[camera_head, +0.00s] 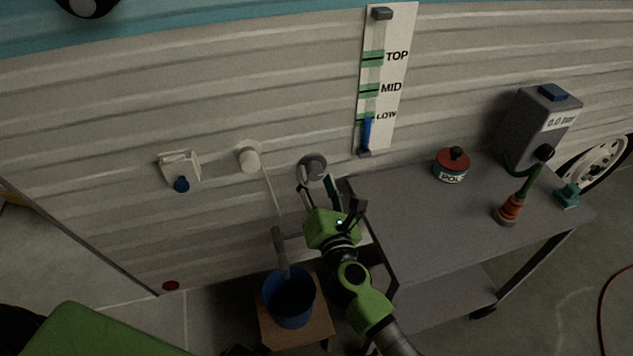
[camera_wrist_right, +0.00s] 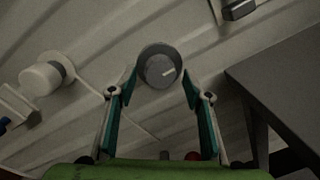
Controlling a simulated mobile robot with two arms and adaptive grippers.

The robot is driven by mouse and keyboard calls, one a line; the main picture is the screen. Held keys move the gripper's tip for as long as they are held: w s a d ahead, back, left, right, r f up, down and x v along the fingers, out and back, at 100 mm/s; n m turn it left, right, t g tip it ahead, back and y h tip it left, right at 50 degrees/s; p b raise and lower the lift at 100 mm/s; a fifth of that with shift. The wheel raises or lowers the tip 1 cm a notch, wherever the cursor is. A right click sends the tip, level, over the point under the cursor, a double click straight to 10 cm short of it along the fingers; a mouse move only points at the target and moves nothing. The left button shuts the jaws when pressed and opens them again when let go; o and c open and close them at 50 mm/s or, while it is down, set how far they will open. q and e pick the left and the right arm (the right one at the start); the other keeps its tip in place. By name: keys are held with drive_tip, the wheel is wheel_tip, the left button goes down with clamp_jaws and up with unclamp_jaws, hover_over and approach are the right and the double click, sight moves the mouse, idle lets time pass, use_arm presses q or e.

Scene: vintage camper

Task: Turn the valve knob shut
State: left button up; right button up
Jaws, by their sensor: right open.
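The valve knob (camera_head: 312,167) is a round grey knob on the ribbed camper wall, left of the grey cart. My right gripper (camera_head: 317,187) is open just in front of and below the knob. In the wrist view its two fingertips (camera_wrist_right: 158,84) stand on either side of the knob's lower part, with a gap on both sides. No contact shows. My left gripper is not in view.
A blue bucket (camera_head: 289,312) stands on a wooden stool below. A white cap (camera_head: 249,158) and a white hatch (camera_head: 180,166) are on the wall to the left. The grey cart (camera_head: 420,222) carries a red-lidded tin (camera_head: 452,165) and a gauge box (camera_head: 536,125).

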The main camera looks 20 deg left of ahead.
drive_tip(key=c, duration=1.1)
